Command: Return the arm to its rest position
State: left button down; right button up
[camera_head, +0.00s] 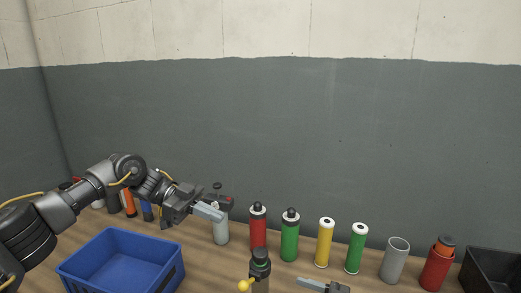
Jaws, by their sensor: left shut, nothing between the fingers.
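My left arm (85,193) comes in from the left and reaches over the back of the blue crate. Its gripper (214,212) is shut and empty, pointing right. The fingertips overlap the top of a pale cylinder (221,235) in this view; I cannot tell whether they touch it. A dark piece with a red part (226,201) shows just behind the fingers. What looks like my right gripper (312,285) shows only in part at the bottom edge, and its jaws cannot be judged.
A blue crate (95,246) stands at front left. Red (258,232), green (290,240) and yellow (324,245) cylinders, another green one (355,252), a grey open cup (394,262) and a red-orange container (437,268) line the wooden table. A black bin (490,271) is at right.

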jog(key=shift+s+d+r, duration=0.1)
jog(key=shift+s+d, duration=0.05)
jog(key=shift+d, duration=0.25)
